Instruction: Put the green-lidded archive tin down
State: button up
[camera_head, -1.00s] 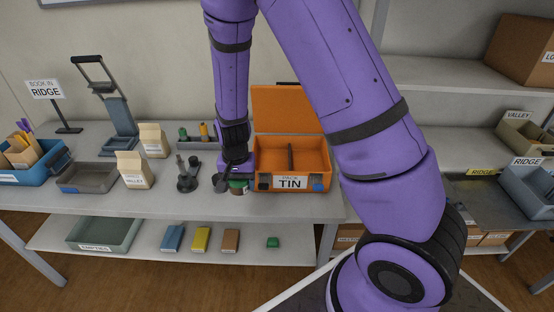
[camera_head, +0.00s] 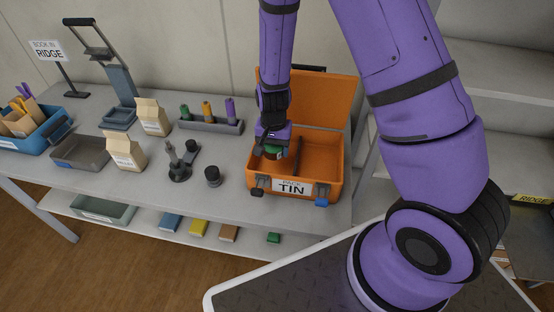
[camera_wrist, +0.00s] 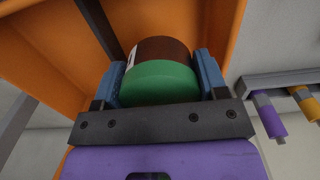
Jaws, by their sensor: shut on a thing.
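The green-lidded archive tin (camera_wrist: 160,82) is held between the two blue fingers of my gripper (camera_wrist: 160,85) in the wrist view. Its lid is green and its body is dark brown with a bit of white label. In the head view the tin (camera_head: 273,153) shows only in part under my gripper (camera_head: 272,147). My gripper points down into the left compartment of the open orange case (camera_head: 322,178), whose front label reads "PACK TIN". A dark divider stands to the right of the tin. Whether the tin touches the case floor cannot be told.
A small dark cylinder (camera_head: 212,176) and a dark stand (camera_head: 179,168) are left of the case. A rack (camera_head: 208,125) with green, orange and purple items stands behind them. The case's lid (camera_head: 310,100) is raised at the back.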

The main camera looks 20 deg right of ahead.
jog(key=shift+f, duration=3.35)
jog(key=o, duration=1)
jog(key=shift+f, duration=0.1)
notch_tip(320, 180, up, 13)
jog(key=shift+f, duration=0.1)
notch_tip(320, 180, up, 12)
jog(key=n+t+y, duration=0.1)
jog(key=n, duration=0.1)
send_over(274, 169)
jog(key=s+d, duration=0.1)
jog(key=s, duration=0.1)
jog(key=s+d+r+n+t, duration=0.1)
jog(key=s+d+r+n, duration=0.1)
jog(key=s+r, duration=0.45)
jog(key=s+d+r+n+t, duration=0.15)
jog(key=s+r, duration=0.25)
jog(key=r, duration=0.6)
jog(key=shift+n+t+h, duration=0.5)
jog(key=shift+n+t, duration=0.15)
jog(key=shift+t, duration=0.2)
jog(key=s+d+r, duration=0.1)
jog(key=s, duration=0.2)
jog(key=s+d+r, duration=0.1)
jog(key=s+r, duration=0.1)
jog(key=s, duration=0.2)
jog(key=s+d+r, duration=0.1)
jog(key=s, duration=0.2)
jog(key=shift+s+r, duration=0.25)
jog(key=shift+r, duration=0.1)
